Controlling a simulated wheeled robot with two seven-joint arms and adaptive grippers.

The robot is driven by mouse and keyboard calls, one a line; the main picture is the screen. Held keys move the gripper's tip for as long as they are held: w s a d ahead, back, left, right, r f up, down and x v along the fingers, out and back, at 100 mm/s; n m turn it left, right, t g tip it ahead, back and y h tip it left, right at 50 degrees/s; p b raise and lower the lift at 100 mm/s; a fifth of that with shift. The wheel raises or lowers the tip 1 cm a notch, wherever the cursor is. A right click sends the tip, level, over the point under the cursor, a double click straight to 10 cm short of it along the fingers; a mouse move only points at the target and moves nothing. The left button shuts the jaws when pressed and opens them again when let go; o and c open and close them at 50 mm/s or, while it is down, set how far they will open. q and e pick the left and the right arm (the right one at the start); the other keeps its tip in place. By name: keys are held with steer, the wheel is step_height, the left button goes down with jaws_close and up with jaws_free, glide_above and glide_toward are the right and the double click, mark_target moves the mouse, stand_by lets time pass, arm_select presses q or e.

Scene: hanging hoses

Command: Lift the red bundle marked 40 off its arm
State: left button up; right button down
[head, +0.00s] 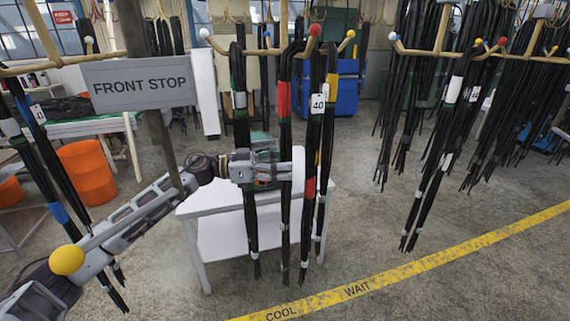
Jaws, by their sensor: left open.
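The red bundle marked 40 (284,125) is a set of black hoses draped over a wooden arm with a red ball end (315,30). Red bands show on its two hanging legs, and a white tag reading 40 (318,103) hangs at its upper right. My left gripper (287,171) reaches in from the left, open, at mid-height of the bundle. Its fingers overlap the bundle's left leg in the picture; I cannot tell if they touch it. My right gripper is not in view.
A bundle with green and white bands (240,100) hangs close on the left, crossing behind my gripper. A yellow-banded hose (328,130) hangs close on the right. A white table (220,235) stands below. A FRONT STOP sign (139,81) on a post is at left.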

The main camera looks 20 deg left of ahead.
arm_select(q)
steer(key=shift+w+d, duration=0.1)
steer(key=shift+d, duration=0.3)
steer(key=c, duration=0.7)
jaws_close()
steer(key=shift+c, duration=0.5)
jaws_free()
jaws_close()
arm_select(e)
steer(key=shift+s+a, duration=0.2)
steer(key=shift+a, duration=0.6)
